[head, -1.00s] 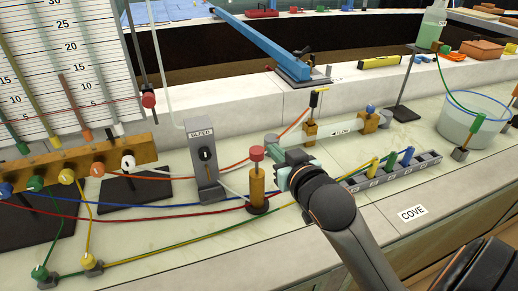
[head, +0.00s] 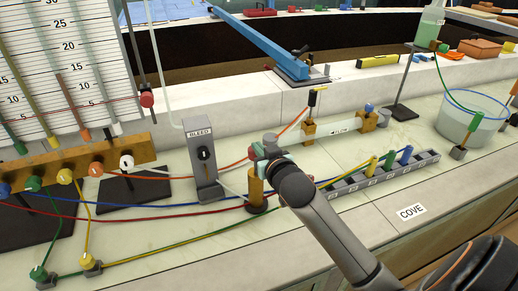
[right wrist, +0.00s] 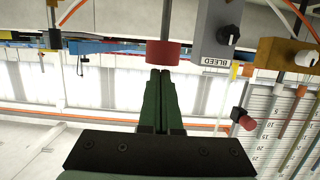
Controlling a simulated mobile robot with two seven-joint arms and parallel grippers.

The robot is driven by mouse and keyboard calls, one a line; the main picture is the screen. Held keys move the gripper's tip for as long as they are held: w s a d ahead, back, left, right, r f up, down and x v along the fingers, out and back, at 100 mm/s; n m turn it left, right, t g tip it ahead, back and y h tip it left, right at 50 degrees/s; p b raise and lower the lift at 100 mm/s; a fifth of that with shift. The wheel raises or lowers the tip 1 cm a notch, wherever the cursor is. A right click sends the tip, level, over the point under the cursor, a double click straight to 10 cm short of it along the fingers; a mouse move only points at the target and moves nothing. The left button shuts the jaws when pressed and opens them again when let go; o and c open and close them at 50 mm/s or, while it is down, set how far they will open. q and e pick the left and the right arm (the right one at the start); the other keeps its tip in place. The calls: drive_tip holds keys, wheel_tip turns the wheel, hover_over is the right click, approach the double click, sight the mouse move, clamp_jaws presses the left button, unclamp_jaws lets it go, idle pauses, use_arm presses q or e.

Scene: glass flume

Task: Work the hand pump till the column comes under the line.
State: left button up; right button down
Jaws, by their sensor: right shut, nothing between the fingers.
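The hand pump is a brass cylinder (head: 257,190) with a red knob (head: 252,152) on a rod. The red knob also shows in the right wrist view (right wrist: 163,53). My right gripper (head: 264,151) is shut and empty at the knob; its fingertips (right wrist: 160,76) are right by the knob's end face, and I cannot tell if they touch. The gripper hides part of the knob and rod. A scale board (head: 95,62) at left carries several coloured columns and a thin red line (head: 105,104) across it. Which column matters is unclear. My left gripper is out of view.
The BLEED post (head: 203,165) with its black knob stands left of the pump. A glass flow tube (head: 345,128) lies behind, and a grey rack (head: 375,173) is at right. Coloured hoses cross the bench. A clear water tub (head: 475,120) stands far right.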

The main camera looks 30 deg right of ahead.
drive_tip(key=shift+f, duration=0.15)
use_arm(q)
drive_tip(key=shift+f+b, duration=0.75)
use_arm(e)
wheel_tip(320, 180, down, 5)
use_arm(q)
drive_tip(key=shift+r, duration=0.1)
use_arm(e)
wheel_tip(320, 180, up, 5)
drive_tip(key=p, duration=0.5)
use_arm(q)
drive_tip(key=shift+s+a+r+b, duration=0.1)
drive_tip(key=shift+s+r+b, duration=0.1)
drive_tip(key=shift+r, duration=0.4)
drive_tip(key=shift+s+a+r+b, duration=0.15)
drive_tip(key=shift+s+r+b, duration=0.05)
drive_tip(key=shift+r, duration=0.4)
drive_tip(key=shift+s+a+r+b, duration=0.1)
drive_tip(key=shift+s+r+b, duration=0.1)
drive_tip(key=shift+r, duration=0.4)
use_arm(e)
drive_tip(key=v, duration=1)
drive_tip(key=shift+f, duration=0.3)
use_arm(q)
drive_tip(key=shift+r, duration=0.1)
